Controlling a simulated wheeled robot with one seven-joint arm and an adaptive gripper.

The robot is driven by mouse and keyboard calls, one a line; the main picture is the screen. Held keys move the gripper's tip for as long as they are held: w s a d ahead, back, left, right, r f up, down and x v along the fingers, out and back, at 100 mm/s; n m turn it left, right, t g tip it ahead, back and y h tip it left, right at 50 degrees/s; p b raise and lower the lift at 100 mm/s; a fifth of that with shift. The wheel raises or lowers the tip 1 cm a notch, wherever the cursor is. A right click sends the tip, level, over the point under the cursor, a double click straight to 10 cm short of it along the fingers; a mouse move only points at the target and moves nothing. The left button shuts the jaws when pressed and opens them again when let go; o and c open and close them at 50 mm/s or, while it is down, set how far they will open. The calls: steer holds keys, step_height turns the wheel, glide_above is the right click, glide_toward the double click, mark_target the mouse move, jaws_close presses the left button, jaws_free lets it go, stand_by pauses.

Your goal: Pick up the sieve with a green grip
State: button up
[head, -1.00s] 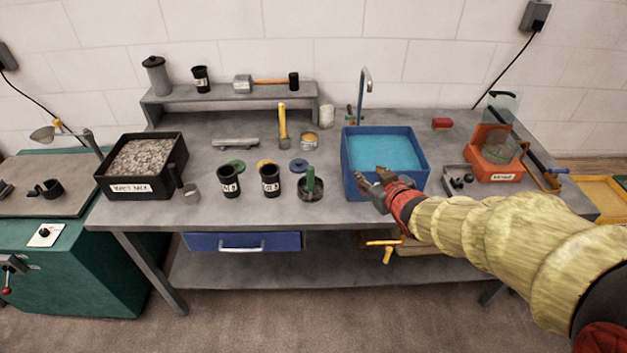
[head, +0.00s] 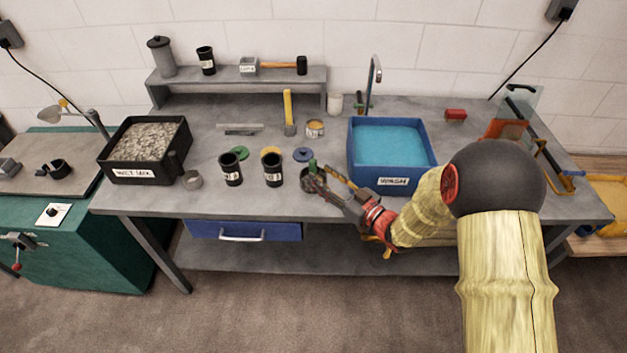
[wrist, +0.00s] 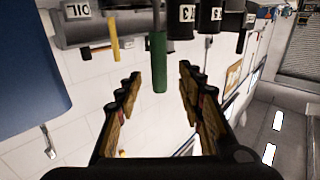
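The sieve, a small dark round pan, stands near the front edge of the bench. Its upright green grip (head: 312,166) shows just above my gripper (head: 328,179) in the head view. My gripper is open and reaches in from the right, over part of the sieve's pan. In the wrist view the green grip (wrist: 158,62) lies between the two spread fingers, near their tips. No finger visibly presses on it. The sieve's lower part is largely hidden in the head view.
Two black labelled cups (head: 272,171) stand left of the sieve, with green, yellow and blue discs behind. A blue water basin (head: 392,158) is to the right. A black tray of gravel (head: 147,152) is at the left.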

mark_target(313, 168)
steer(key=b+x, duration=0.1)
steer(key=x, duration=0.4)
steer(key=shift+r, duration=0.1)
steer(key=shift+d, duration=0.1)
jaws_close()
stand_by(0.3)
